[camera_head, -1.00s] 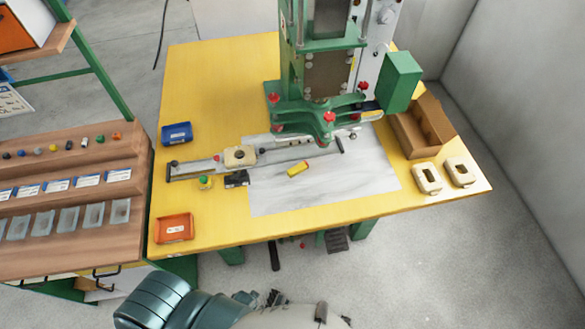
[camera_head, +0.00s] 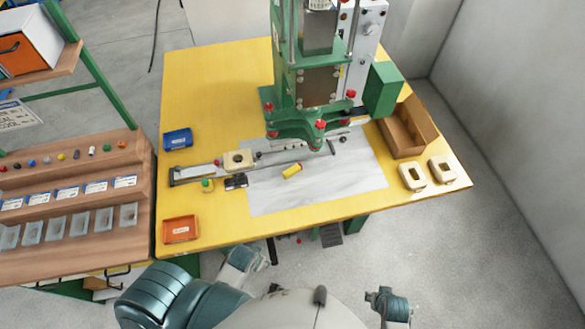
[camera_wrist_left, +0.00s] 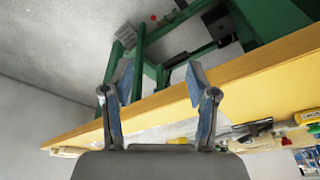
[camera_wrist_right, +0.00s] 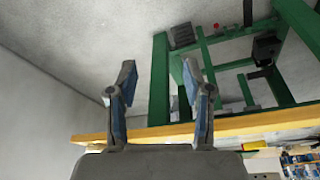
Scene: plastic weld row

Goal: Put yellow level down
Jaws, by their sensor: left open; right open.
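A small yellow level (camera_head: 292,170) lies on the grey sheet (camera_head: 320,190) on the yellow table, in front of the green press. A yellow piece (camera_wrist_left: 305,117) shows at the right edge of the left wrist view; I cannot be sure it is the level. My left gripper (camera_wrist_left: 160,82) is open and empty, with the table edge and green legs beyond its fingers. My right gripper (camera_wrist_right: 158,82) is open and empty, facing the table edge and floor. In the head view both arms are in front of the table, away from the level.
The green press (camera_head: 318,100) stands at the back of the table (camera_head: 215,90). A blue bin (camera_head: 177,139), an orange bin (camera_head: 180,229), a slide fixture (camera_head: 200,172), a cardboard box (camera_head: 408,128) and two cream frames (camera_head: 413,177) surround the sheet. A brown parts rack (camera_head: 75,190) stands left.

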